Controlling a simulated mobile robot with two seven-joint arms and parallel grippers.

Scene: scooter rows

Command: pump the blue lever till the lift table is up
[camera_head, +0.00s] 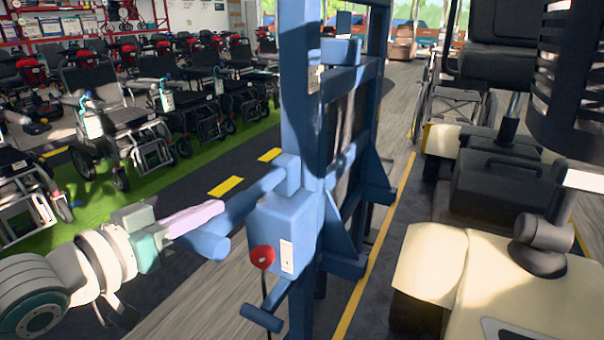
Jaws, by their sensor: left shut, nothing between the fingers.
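The blue lever (257,193) slopes down and left from the blue lift frame (302,110) to a thick round end (207,244). My left gripper (217,207) comes in from the left with its pale pinkish fingers shut and empty. The fingertips overlap the lever's lower part in the picture; I cannot tell whether they touch it. A blue box (283,235) with a red round knob (262,257) and a white plate is on the frame below the lever. I cannot make out a lift table top or its height. My right gripper is not in view.
A blue pedal-like bar (261,318) sticks out low on the frame. A cream mobility scooter (465,275) stands close on the right, with a wheelchair (450,100) behind it. Rows of wheelchairs (118,125) stand on green flooring at left. Grey floor is clear between.

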